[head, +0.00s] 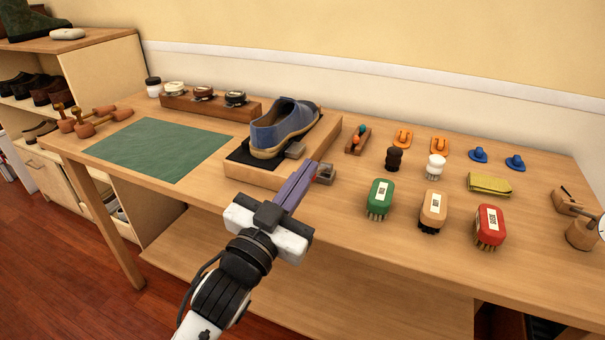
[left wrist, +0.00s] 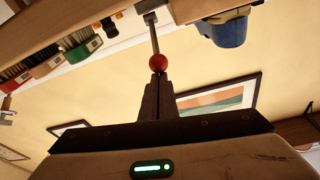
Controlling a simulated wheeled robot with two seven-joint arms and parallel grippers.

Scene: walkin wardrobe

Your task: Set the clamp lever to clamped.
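A blue shoe (head: 283,126) with a tan sole sits on a dark pad on the wooden block (head: 250,178); it also shows in the left wrist view (left wrist: 228,32). In the left wrist view the clamp lever (left wrist: 154,36) is a thin metal rod with a red ball knob (left wrist: 158,62). My left gripper (head: 312,167) has its fingers together, tips at the knob; whether they touch it I cannot tell. In the head view the fingers hide the knob. My right gripper is out of view.
Green, tan and red brushes (head: 432,208) stand to the right, with small daubers behind them. A green mat (head: 160,148) lies at left, with wooden shoe trees (head: 88,122) beyond it. A rack of polish tins (head: 208,105) stands at the back. The table front is clear near my gripper.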

